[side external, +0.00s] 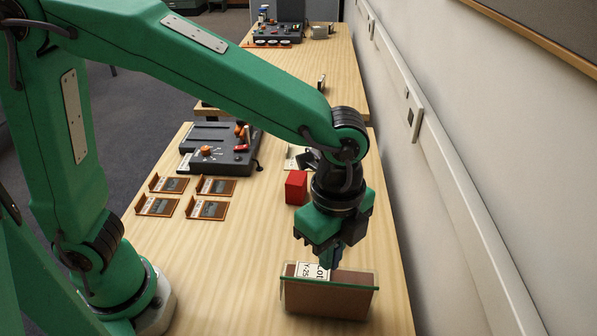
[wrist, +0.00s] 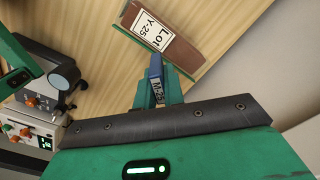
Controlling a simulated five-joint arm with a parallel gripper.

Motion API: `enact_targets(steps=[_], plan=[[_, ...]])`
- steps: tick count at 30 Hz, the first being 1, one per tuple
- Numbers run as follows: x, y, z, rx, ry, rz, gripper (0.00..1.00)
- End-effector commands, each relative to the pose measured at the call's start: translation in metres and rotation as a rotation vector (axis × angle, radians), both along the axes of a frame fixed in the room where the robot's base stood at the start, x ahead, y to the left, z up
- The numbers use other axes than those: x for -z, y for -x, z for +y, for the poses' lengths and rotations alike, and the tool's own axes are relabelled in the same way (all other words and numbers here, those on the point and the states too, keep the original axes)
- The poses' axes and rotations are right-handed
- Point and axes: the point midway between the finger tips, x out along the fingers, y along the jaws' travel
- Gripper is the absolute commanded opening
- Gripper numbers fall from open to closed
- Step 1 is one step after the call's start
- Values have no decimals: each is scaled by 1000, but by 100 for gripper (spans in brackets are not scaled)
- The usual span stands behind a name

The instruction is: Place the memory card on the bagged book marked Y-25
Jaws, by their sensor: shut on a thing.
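The bagged book (side external: 328,299) is brown with a green-edged clear bag and stands on the wooden table below my gripper. Its white label reads Lot Y-25, and it also shows at the top of the wrist view (wrist: 187,54). The card points down from the jaws, close above the book's top edge in the side view. I cannot tell whether card and book touch.
A red block (side external: 296,187) stands behind my gripper. Several orange-brown trays (side external: 157,206) lie at the left, near a dark control box (side external: 215,157) with knobs. The wall with its white rail (side external: 437,165) runs along the right. Bare table surrounds the book.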

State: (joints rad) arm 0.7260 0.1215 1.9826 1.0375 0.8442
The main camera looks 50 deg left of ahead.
Motion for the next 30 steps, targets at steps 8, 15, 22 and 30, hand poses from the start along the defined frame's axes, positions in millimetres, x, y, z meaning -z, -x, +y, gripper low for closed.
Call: enact_targets(steps=[8,15,22,30], plan=[[10,-15,5,1,0,0,0],[17,-15,5,1,0,1,0],[42,-14,5,1,-1,2,0],[50,-14,5,1,0,0,0]])
